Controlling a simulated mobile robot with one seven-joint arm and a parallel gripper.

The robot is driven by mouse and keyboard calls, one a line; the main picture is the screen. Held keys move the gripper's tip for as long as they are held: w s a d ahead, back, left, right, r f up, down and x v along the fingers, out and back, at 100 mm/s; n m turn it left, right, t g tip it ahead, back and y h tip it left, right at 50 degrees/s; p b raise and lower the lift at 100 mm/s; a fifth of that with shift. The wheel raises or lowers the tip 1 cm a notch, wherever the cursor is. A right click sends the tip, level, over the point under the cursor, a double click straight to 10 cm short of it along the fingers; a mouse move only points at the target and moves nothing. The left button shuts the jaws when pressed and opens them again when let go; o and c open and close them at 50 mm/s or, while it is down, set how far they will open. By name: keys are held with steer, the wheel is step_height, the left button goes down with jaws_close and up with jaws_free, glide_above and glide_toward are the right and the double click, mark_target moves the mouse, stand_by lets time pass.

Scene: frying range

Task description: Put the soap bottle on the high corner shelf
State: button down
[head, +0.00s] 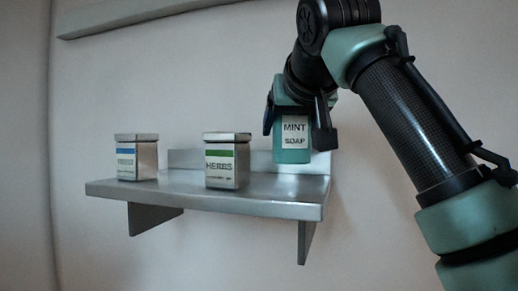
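The soap bottle (294,143) is teal with a white label reading "MINT SOAP". My gripper (297,128) comes down from above with one finger on each side of it and is shut on it. The bottle is upright, and its top is hidden by the gripper. The metal corner shelf (267,196) is on the wall below. The bottle hangs over the shelf's right end, its base seen against the raised back lip, apparently a little above the surface.
A tin labelled "HERBS" (227,165) stands mid-shelf, left of the bottle. Another tin with a blue-banded label (137,161) stands at the shelf's left end. The shelf's right part is clear. A grey rail (150,12) runs along the wall above.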

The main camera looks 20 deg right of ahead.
mark_target(289, 145)
steer(key=shift+s+a+f+p, duration=0.1)
steer(key=shift+s+f+p, duration=0.1)
steer(key=shift+f, duration=0.5)
steer(key=shift+s+f+p, duration=0.2)
steer(key=shift+f, duration=0.5)
steer(key=shift+w+f, duration=0.25)
steer(key=shift+f, duration=0.15)
steer(key=shift+s+f, duration=0.1)
jaws_free()
steer(key=shift+r, duration=0.25)
steer(key=b+v, duration=0.2)
steer(key=v, duration=1)
steer(key=shift+b, duration=0.4)
